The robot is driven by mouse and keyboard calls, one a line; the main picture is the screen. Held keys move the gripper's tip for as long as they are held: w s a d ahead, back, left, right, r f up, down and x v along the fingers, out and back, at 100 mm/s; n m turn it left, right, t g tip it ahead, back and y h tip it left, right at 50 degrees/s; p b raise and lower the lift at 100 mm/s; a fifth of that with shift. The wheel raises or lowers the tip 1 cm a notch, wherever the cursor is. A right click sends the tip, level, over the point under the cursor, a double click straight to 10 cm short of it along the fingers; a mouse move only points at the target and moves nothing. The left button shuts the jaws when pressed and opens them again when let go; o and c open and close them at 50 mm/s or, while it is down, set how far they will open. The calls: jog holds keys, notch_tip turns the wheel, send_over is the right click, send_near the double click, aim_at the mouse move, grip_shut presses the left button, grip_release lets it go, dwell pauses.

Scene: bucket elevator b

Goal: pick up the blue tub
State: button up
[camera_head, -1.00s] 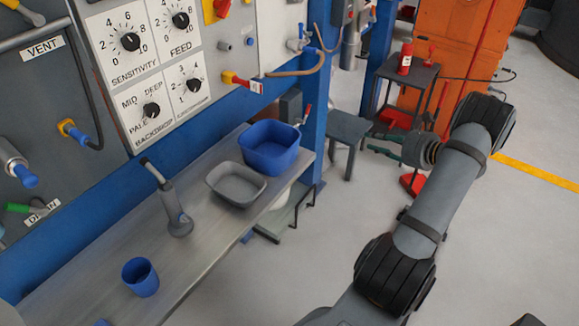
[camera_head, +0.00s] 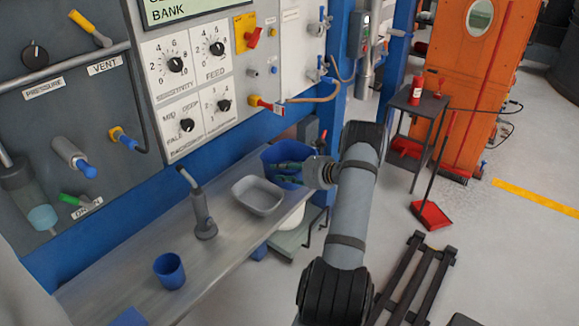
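The blue tub (camera_head: 286,152) stands at the far right end of the metal shelf (camera_head: 225,240), against the blue frame. My gripper (camera_head: 280,172) reaches in from the right, and its two dark green fingers show apart, with nothing seen between them. The fingers overlap the tub in the picture and hide part of its front and right side. I cannot tell whether they touch it or hang in front of it.
A grey tray (camera_head: 258,208) sits just left of the tub. A grey handheld tool (camera_head: 203,215) and a blue cup (camera_head: 169,271) stand further left. A control panel (camera_head: 195,80) rises behind the shelf. A dark side table (camera_head: 418,100) stands to the right.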

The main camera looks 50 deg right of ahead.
jog(key=shift+x, duration=1.1)
jog(key=c, duration=0.4)
grip_shut()
